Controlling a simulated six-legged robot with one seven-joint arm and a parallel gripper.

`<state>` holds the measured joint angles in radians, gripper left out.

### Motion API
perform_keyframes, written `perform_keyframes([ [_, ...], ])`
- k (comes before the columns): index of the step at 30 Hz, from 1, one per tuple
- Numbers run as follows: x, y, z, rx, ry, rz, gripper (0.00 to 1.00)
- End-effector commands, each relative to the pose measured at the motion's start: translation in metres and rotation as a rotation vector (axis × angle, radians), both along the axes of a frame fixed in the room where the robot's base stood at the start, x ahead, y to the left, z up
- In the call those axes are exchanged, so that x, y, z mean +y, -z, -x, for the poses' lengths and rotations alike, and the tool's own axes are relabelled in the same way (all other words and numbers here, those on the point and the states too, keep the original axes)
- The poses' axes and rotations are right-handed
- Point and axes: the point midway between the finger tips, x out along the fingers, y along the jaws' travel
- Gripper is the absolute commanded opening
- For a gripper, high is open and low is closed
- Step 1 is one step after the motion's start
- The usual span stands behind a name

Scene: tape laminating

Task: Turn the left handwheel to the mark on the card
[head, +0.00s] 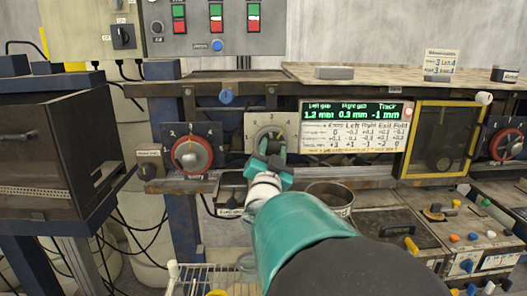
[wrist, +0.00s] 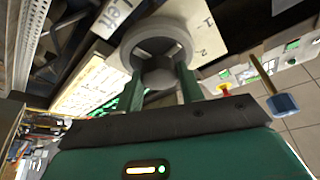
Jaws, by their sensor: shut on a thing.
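The left handwheel (head: 268,133) is a grey wheel on a cream plate with a number scale, partly hidden behind my gripper (head: 271,160) in the head view. In the wrist view the handwheel (wrist: 156,27) is a round grey ring between my two green fingers, with a "Left" label (wrist: 117,12) close by. My gripper (wrist: 162,88) is shut on it. The card (head: 440,65) stands on the shelf at the upper right, with small lines for left and right. The wheel's pointer is hard to make out.
A display (head: 355,112) reads left gap 1.2 mm, right gap 0.3 mm, track -1 mm, above a printed table (head: 353,138). A red-ringed dial (head: 192,154) is to the left. A yellow-framed window (head: 440,140) is to the right. A round tin (head: 330,195) stands below.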

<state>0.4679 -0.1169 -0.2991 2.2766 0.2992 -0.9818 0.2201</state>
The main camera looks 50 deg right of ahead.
Motion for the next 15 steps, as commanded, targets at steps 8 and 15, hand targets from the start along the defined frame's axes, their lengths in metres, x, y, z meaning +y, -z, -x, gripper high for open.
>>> perform_keyframes([
  [8,-0.0004,0.0003,-0.0019,-0.038,-0.002,-0.037,0.15],
  [15,-0.0003,0.0004,-0.0021,-0.039,-0.003,-0.04,0.15],
])
